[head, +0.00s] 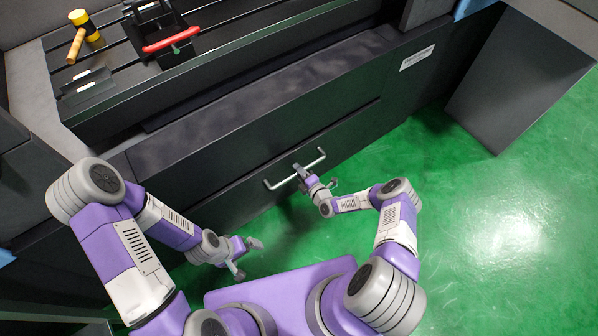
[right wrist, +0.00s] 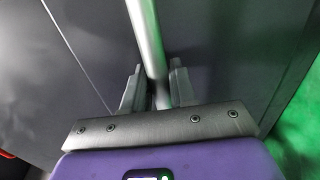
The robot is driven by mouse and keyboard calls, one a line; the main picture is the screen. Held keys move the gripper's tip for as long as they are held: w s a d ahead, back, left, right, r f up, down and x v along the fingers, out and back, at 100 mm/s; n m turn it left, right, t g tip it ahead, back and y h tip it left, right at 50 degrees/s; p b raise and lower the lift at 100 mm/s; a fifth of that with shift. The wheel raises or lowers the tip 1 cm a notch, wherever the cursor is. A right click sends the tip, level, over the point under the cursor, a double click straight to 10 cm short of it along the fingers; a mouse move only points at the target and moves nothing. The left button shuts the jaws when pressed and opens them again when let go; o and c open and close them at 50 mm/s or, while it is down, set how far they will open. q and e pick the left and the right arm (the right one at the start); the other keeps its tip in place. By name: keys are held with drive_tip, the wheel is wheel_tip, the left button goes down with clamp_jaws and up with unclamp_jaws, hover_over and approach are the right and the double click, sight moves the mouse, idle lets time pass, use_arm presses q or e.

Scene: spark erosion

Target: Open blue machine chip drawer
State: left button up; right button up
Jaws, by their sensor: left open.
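The chip drawer (head: 235,195) is a wide dark panel low on the front of the dark machine. Its front looks flush with the machine front. A pale bar handle (head: 273,184) stands out from it and also shows in the right wrist view (right wrist: 142,22). My right gripper (head: 302,172) is at the middle of the handle. In the right wrist view its fingers (right wrist: 156,88) sit close on both sides of the bar and appear shut on it. My left gripper (head: 250,257) is open and empty, low in front of the machine, left of the handle.
On the slotted machine bed above lie a yellow mallet (head: 83,28) and a dark fixture with a red handle (head: 171,40). A dark cabinet (head: 520,75) stands at the right. The green floor (head: 460,230) at the right is clear.

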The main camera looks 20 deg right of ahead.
clamp_jaws()
drive_tip(key=shift+s, duration=0.1)
